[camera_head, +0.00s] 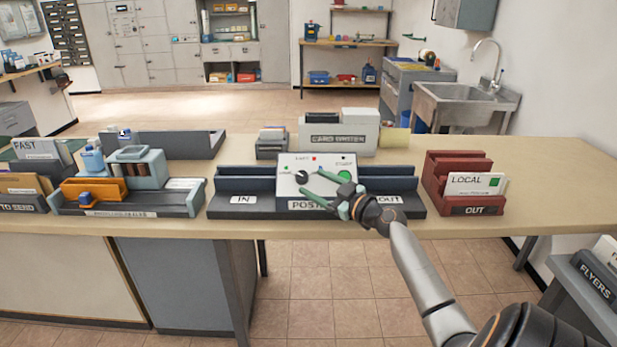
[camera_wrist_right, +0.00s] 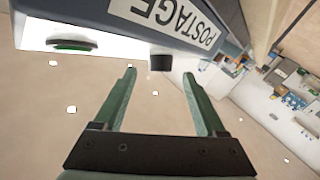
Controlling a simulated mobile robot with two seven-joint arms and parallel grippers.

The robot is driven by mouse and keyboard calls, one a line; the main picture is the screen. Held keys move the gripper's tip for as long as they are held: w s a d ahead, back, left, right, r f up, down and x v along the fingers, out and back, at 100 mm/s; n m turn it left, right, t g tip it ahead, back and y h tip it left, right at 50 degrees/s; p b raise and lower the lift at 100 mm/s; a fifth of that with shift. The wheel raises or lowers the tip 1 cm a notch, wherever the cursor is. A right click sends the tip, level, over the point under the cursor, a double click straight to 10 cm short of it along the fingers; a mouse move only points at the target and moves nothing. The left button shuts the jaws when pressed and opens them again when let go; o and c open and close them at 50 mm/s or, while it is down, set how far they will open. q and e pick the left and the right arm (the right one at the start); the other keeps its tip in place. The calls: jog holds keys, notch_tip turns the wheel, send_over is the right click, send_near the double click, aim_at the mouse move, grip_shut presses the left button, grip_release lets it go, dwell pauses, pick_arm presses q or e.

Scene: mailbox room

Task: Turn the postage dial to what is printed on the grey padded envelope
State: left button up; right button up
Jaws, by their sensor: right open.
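The postage machine (camera_head: 290,188) stands mid-counter, with a white sloping panel and a "POSTAGE" label that also shows in the wrist view (camera_wrist_right: 165,14). Its small black dial (camera_head: 302,178) sits at the panel's left half; its setting is too small to read. My right gripper (camera_head: 312,181) is open over the panel, its green fingertips near the dial. In the right wrist view the dial (camera_wrist_right: 160,60) stands between and just beyond the open fingertips (camera_wrist_right: 159,73); I cannot tell whether they touch it. I cannot make out a grey padded envelope. My left gripper is not in view.
A green button (camera_head: 344,176) is right of the dial, close to my fingers. IN and OUT trays (camera_head: 232,186) flank the machine. A red rack (camera_head: 455,165) holding a "LOCAL" card stands right, a blue-grey organiser (camera_head: 180,205) left. Bare counter (camera_head: 560,185) lies far right.

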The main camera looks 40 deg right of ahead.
aim_at(307, 179)
jog(key=shift+w, duration=1.65)
grip_shut()
